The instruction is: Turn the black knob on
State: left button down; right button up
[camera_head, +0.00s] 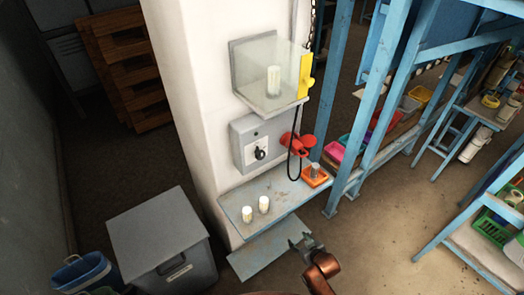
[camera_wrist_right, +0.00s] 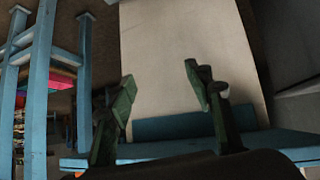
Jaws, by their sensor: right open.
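The black knob (camera_head: 260,154) sits on the front of a grey control box (camera_head: 244,135) fixed to the white pillar. My right gripper (camera_head: 302,239) is low in front of the pillar, below and to the right of the knob and apart from it. In the right wrist view the two dark green fingers of this gripper (camera_wrist_right: 163,92) stand apart with nothing between them. The knob does not show in the right wrist view. My left gripper is not in view.
A blue-grey shelf (camera_head: 280,191) with two pale cylinders juts out below the box. A red object (camera_head: 297,144) and a black cable hang right of the box. A clear case (camera_head: 262,78) with a yellow latch is above. A grey bin (camera_head: 160,240) stands left.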

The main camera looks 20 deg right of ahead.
jog(key=w+r, duration=0.1)
jog(key=r, duration=0.4)
jog(key=w+a+r+t+p, duration=0.1)
jog(key=w+r, duration=0.1)
jog(key=r, duration=0.2)
jog(key=w+a+r+t, duration=0.1)
jog(key=r, duration=0.4)
jog(key=shift+w+a+r+n+y, duration=0.2)
jog(key=shift+w+r+n+y, duration=0.1)
jog(key=shift+r+y, duration=0.1)
jog(key=n+t+y+p, duration=0.2)
jog(key=n+t+y, duration=0.1)
jog(key=t+y, duration=0.15)
send_near(262, 156)
jog(key=x, duration=0.3)
jog(key=shift+t, duration=0.35)
jog(key=shift+f+p+x, duration=0.2)
jog(key=shift+x, duration=1.65)
jog(key=shift+f+p+x, duration=0.15)
jog(key=shift+p+x, duration=0.05)
jog(key=shift+x, duration=1.6)
jog(key=shift+c, duration=0.6)
jog(key=c, duration=1)
jog(key=shift+c, duration=0.2)
